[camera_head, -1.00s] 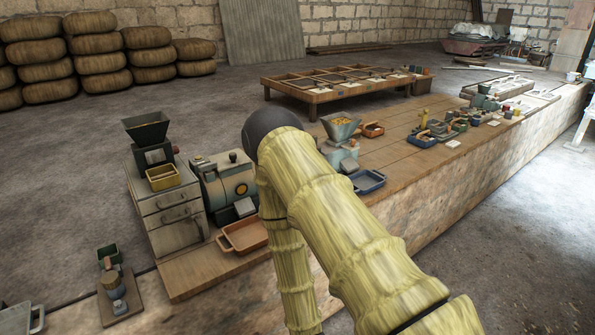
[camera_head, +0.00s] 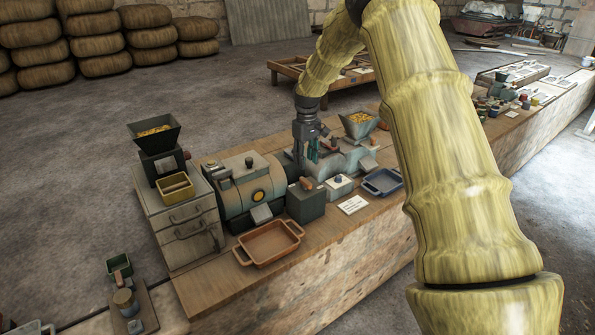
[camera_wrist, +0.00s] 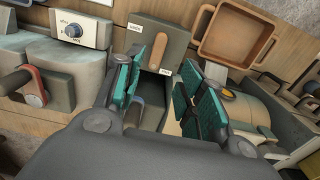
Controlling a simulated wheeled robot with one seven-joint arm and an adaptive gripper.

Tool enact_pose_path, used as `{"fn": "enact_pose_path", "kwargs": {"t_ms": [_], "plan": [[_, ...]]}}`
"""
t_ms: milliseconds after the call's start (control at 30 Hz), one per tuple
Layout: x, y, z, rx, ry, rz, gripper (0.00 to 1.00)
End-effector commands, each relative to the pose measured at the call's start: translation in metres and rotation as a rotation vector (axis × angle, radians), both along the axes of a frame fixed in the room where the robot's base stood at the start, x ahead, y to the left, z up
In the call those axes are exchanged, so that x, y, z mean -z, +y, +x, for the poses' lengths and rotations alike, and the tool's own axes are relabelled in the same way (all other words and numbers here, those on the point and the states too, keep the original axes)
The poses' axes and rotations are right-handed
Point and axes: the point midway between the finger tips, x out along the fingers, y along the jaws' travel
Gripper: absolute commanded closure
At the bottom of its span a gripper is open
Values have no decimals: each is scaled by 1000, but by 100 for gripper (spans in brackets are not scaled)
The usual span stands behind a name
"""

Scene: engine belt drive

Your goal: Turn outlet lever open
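My gripper (camera_head: 312,155) points down above the machines on the bench, in the middle of the head view. In the wrist view its teal-padded fingers (camera_wrist: 155,95) are apart, with nothing held between them. A dark grey box (camera_head: 305,205) stands below and in front of it, with an orange-brown lever (camera_head: 306,184) on top. In the wrist view this lever (camera_wrist: 157,52) appears just beyond the fingertips, apart from them, with small white labels on the box (camera_wrist: 179,36). A red-collared handle (camera_wrist: 34,86) is on the machine at left. I cannot read which lever is the outlet's.
A white box with a blue knob (camera_head: 339,187) stands right of the grey box. An orange-brown tray (camera_head: 268,243) and blue tray (camera_head: 382,182) lie along the bench. A drum-shaped machine (camera_head: 250,190) stands left of my gripper, a hopper (camera_head: 360,124) to the right.

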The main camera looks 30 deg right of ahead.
Motion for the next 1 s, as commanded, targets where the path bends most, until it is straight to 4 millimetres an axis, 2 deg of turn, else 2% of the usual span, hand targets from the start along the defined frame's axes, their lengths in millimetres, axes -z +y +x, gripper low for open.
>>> {"fn": "enact_pose_path", "kwargs": {"t_ms": [100, 233, 700, 1000], "plan": [[-10, -4, 0, -1, 0, 1, 61], [-4, -3, -4, -2, -2, 1, 61], [71, -3, 1, -1, 4, 2, 61], [95, -3, 1, -1, 1, 1, 61]]}}
